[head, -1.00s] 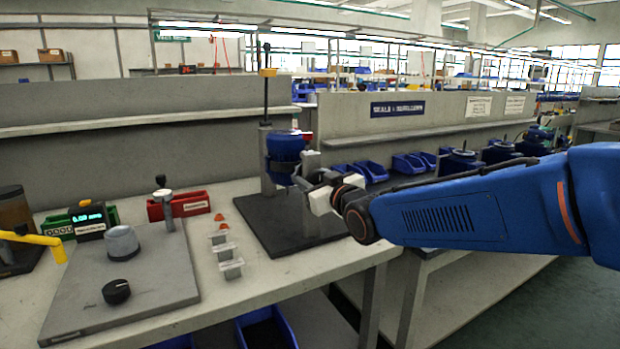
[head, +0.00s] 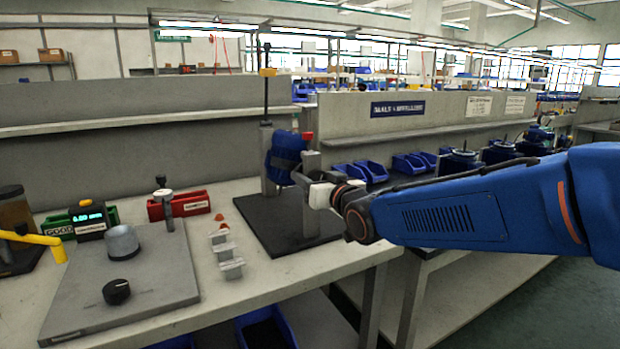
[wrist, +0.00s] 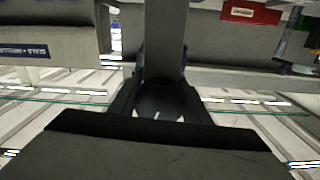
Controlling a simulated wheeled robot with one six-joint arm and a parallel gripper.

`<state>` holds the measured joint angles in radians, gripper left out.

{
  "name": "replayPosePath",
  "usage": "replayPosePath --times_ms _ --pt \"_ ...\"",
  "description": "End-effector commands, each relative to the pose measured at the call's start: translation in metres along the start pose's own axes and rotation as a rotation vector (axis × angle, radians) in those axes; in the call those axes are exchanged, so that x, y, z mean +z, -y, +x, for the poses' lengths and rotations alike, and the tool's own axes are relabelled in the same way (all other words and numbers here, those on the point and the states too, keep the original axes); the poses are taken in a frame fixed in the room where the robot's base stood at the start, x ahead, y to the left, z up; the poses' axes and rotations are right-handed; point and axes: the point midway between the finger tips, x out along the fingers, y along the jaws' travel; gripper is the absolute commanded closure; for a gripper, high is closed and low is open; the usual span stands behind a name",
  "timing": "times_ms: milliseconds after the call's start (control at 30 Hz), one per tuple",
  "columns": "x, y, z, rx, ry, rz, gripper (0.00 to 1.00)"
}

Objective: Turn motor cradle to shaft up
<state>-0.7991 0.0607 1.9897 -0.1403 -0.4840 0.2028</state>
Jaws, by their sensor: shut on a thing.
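The motor cradle stands on a dark base plate (head: 262,226) at the right of the bench, with two grey posts (head: 311,200). The blue motor (head: 285,152) hangs tilted between the posts. A red piece (head: 307,136) shows near the top of the front post. My gripper (head: 300,179) reaches in from the right at the front post. In the wrist view my gripper (wrist: 160,100) is shut on a dark round knob (wrist: 160,97), with a dark finger on each side. A grey post (wrist: 166,35) rises behind the knob and hides most of the motor.
Small grey blocks (head: 226,252) stand left of the base plate. Further left are a grey plate (head: 150,285) with knobs, a red bin (head: 189,204) and a display box (head: 89,219). A tall rod (head: 266,95) rises behind the cradle. Blue bins (head: 360,172) lie beyond.

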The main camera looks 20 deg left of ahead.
Motion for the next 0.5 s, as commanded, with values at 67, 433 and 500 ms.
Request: replayPosePath --times_ms 67,433,500 --pt "0.0005 -0.0001 -0.0002 0.000 0.001 0.000 0.45" --pt "0.0001 -0.0001 -0.0016 0.000 0.000 -0.001 0.38" --pt "-0.0002 -0.0001 -0.0056 0.000 0.000 -0.001 0.38"
